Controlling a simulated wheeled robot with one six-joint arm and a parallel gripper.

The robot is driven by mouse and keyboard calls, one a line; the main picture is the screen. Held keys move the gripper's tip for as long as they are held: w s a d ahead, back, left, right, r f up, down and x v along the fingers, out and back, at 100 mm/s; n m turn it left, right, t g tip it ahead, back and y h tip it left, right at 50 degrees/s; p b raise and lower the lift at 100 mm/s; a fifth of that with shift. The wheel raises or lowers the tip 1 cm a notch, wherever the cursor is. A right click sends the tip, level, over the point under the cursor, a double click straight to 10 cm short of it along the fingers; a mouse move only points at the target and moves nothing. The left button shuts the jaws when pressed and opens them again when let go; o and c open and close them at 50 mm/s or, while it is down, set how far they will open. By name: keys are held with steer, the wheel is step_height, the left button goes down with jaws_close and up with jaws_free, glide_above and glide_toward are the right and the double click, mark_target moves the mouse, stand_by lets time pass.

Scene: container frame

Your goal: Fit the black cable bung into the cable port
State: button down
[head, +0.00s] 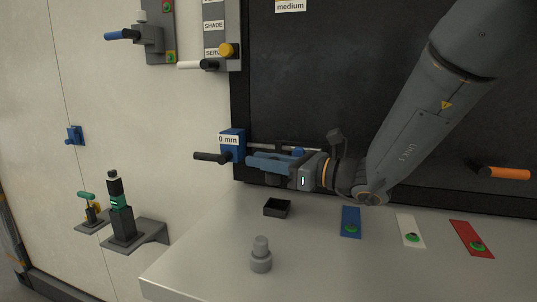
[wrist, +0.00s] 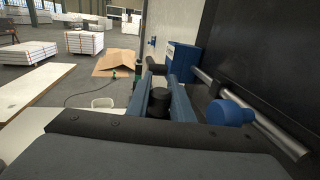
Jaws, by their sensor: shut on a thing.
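My gripper (head: 252,162) has blue fingers and points left, level, above the back of the grey worktop. In the wrist view, my gripper (wrist: 160,80) is shut on a dark round piece that looks like the black cable bung (wrist: 158,102). The fingers flank the piece, and its lower part is hidden. In the head view the fingers hide it. I cannot pick out the cable port for certain in either view.
A blue block marked 0 mm (head: 232,145) with a black handle stands just beyond the fingertips. On the worktop (head: 200,265) are a small black tray (head: 277,208), a grey stepped cylinder (head: 261,257) and coloured plates. The front left of the worktop is clear.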

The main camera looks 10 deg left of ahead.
steer(key=shift+w+a, duration=0.1)
steer(key=shift+w, duration=0.25)
steer(key=shift+d, duration=0.3)
steer(key=shift+s+d+f+b, duration=0.1)
steer(key=shift+f+b, duration=0.9)
steer(key=shift+f, duration=0.3)
steer(key=shift+d+f+b, duration=0.1)
steer(key=shift+f+b, duration=0.85)
steer(key=shift+f, duration=0.3)
steer(key=shift+f+b, duration=1.15)
steer(key=shift+f, duration=0.4)
steer(key=c, duration=1.5)
jaws_free()
